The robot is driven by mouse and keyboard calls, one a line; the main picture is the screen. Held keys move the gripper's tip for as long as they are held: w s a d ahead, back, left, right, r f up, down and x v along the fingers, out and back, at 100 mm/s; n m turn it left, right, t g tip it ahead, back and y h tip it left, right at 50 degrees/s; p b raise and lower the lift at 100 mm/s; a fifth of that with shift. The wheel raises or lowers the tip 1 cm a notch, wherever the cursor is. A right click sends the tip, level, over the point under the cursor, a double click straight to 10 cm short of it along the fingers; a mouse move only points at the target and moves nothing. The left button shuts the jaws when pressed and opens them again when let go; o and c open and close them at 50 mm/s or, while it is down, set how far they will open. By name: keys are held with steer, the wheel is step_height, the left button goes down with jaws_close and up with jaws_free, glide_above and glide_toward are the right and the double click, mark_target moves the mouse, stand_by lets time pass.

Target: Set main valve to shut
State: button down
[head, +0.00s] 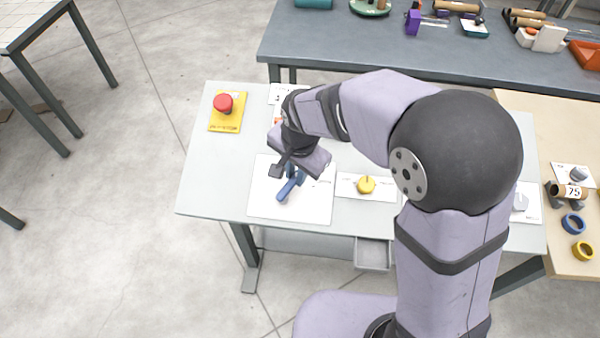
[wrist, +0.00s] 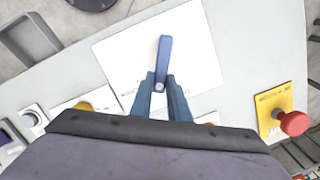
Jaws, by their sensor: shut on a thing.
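The main valve is a blue lever (head: 289,188) on a white labelled plate (head: 262,200) at the front left of the grey table. In the wrist view the lever (wrist: 164,58) points away from my gripper, slightly right of straight up, with a round pale-centred end between the fingers. My gripper (wrist: 160,86) is shut on the lever at that end; its fingers lie on either side. In the head view my gripper (head: 284,170) comes down on the lever from above, and my wrist hides part of it. The plate's markings are too small to read.
A red mushroom button (head: 223,103) on a yellow plate stands at the back left; it also shows in the wrist view (wrist: 294,123). A yellow knob (head: 366,185) sits right of the valve plate. My arm covers the table's right middle. A grey bench (head: 330,45) stands behind.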

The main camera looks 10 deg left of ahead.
steer(key=n, duration=0.1)
steer(key=a+n+p, duration=0.1)
steer(key=n, duration=0.1)
steer(key=shift+w+a+r+n+h, duration=0.2)
steer(key=shift+w+a+n+h, duration=0.1)
steer(key=shift+a, duration=0.05)
steer(key=shift+w+a+n+p, duration=0.1)
steer(key=shift+a+n+p, duration=0.5)
steer(key=shift+n, duration=0.6)
steer(key=c, duration=1.7)
jaws_free()
steer(key=shift+a, duration=0.1)
steer(key=shift+s+r+b, duration=0.2)
steer(key=shift+r+b, duration=0.15)
steer(key=shift+r, duration=0.85)
steer(key=shift+s+r+b, duration=0.2)
steer(key=shift+r+b, duration=0.2)
steer(key=shift+r, duration=0.8)
steer(key=shift+s+r+b, duration=0.2)
steer(key=shift+r+b, duration=0.15)
steer(key=shift+r, duration=0.85)
